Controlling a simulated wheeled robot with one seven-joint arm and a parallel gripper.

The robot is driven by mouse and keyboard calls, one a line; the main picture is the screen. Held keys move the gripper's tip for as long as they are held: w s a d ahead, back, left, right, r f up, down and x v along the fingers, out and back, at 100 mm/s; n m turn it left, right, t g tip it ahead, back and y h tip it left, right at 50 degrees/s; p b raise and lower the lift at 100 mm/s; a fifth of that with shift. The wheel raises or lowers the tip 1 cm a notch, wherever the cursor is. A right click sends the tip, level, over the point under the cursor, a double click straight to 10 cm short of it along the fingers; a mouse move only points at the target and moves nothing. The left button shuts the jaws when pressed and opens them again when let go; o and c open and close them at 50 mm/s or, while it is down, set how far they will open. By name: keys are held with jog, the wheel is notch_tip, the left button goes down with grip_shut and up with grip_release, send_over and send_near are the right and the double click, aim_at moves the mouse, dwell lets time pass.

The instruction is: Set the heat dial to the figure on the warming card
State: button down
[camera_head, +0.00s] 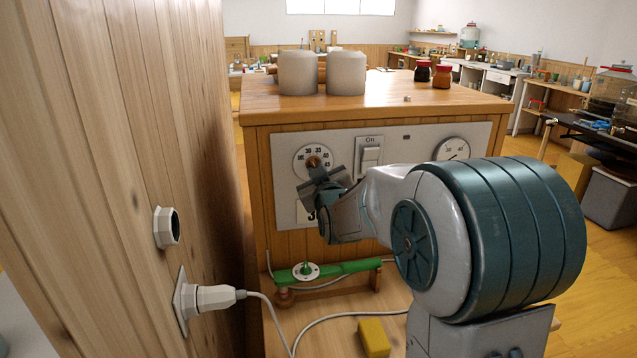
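The heat dial (303,164) is a round white plate on the pale front panel of a wooden cabinet. "Off", 30, 35 and 45 can be read around its brown knob (313,160). My gripper (316,172) is right in front of the knob, reaching in from the lower right. Its fingers cover the lower part of the dial. I cannot tell whether they touch or grip the knob. A white card (302,207) below the dial is mostly hidden behind my gripper. Part of a dark figure shows at its edge, but I cannot read it.
An "On" switch (369,155) and a round gauge (452,149) are right of the dial. A green bar (345,268) sits low in front. A wooden wall (130,120) with a plug (215,297) stands close on the left. Two beige jars (298,75) and (346,75) stand on top.

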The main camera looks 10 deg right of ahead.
jog(key=shift+m, duration=0.3)
jog(key=c, duration=1.5)
grip_release()
jog(key=s+b, duration=0.1)
jog(key=s, duration=1.2)
jog(key=shift+s, duration=0.4)
